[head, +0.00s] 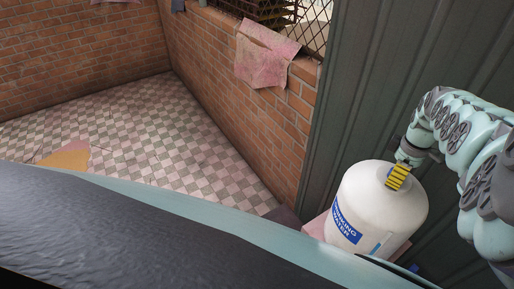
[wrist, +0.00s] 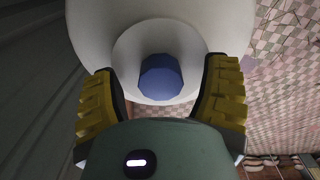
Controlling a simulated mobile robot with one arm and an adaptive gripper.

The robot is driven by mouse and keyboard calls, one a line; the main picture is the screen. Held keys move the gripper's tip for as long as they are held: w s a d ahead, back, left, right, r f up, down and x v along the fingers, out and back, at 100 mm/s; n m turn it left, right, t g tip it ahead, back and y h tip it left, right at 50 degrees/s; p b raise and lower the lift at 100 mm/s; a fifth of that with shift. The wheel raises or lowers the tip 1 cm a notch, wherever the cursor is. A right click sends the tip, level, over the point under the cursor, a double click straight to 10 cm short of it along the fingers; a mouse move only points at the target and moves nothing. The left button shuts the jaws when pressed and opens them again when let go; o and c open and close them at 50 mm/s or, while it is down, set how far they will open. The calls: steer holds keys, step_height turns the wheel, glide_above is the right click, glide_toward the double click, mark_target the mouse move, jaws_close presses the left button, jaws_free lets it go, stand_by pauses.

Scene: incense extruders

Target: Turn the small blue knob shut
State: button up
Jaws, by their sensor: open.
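A white water container (head: 365,208) with a blue "DRINKING WATER" label stands at the lower right of the head view. My gripper (head: 398,177) is over its top; its yellow ribbed finger shows there. In the wrist view, a small blue knob (wrist: 161,77), faceted in outline, sits in the round white neck of the container (wrist: 235,25). My gripper (wrist: 160,88) is open, with one yellow finger on each side of the knob and a gap to both.
A dark corrugated metal wall (head: 345,95) rises close behind the container. A brick wall (head: 235,115) with a pink cloth (head: 265,55) stands to its left. The checkered floor (head: 150,135) is mostly clear.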

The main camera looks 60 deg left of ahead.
steer(key=shift+c, duration=0.3)
steer(key=c, duration=1.1)
